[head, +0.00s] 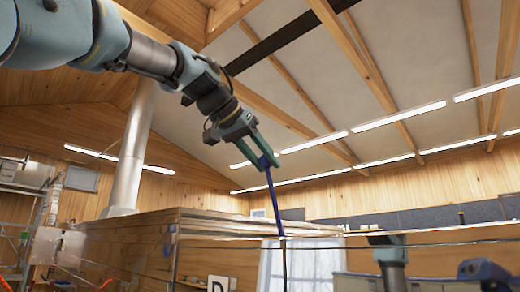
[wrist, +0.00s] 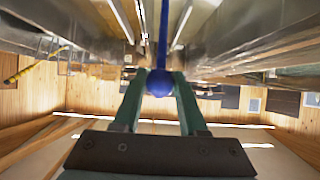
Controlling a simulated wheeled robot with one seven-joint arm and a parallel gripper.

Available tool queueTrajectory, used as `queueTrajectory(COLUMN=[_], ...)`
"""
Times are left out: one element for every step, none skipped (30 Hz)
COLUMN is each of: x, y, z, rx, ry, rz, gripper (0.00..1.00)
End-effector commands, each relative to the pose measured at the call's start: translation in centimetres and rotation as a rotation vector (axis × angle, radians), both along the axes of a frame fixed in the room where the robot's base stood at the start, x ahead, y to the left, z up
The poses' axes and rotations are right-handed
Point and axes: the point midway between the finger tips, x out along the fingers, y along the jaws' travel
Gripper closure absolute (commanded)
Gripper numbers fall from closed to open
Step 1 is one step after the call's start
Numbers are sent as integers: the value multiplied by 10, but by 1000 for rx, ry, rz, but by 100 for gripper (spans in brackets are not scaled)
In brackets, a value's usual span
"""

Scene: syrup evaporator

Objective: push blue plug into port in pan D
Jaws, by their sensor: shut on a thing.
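My gripper (head: 265,161) hangs from the upper left, with green fingers shut on the blue plug (head: 269,172). The plug has a round blue knob between the fingertips and a long thin blue stem running down, slightly tilted. In the wrist view, the knob (wrist: 159,83) sits between the fingertips and the stem extends away from them. In the head view, the stem's lower part meets the line of the pan's top edge; I cannot tell whether its end is inside. A large shiny pan (head: 215,250) stands below, above a "D" sign (head: 220,284). The port is not visible.
A metal flue (head: 133,150) rises at the left behind the pan. Metal shelving (head: 28,210) stands at the far left. Dark blue-grey equipment (head: 391,262) stands at the lower right. In the wrist view, long metal walls (wrist: 255,45) lie on both sides of the stem.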

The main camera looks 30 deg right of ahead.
Motion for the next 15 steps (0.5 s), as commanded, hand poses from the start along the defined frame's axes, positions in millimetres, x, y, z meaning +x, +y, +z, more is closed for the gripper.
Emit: queueTrajectory(x=[0, 1, 1, 2, 2, 2, 3, 3, 3, 4, 4, 5, 5, 5, 6], y=[-3, -4, -6, -7, -8, -10, -11, -13, -15, -16, -17, -19, -21, -22, -23], z=[-5, -7, -10, -13, -15, -18, -21, -23, -27, -29, -32, -35, -38, -40, -44], rx=[9, 13, 20, 25, 30, 37, 42, 46, 53, 59, 64, 70, 76, 81, 88], ry=[3, 4, 6, 7, 8, 10, 11, 12, 14, 16, 17, 19, 21, 22, 23], rz=[-1, -1, -1, 0, 0, 0, 0, 0, -1, -1, -1, -1, -1, -1, -1], gripper=[100, 100, 100, 100, 100, 100, 100, 100, 100, 100, 100, 100, 100, 100, 100])
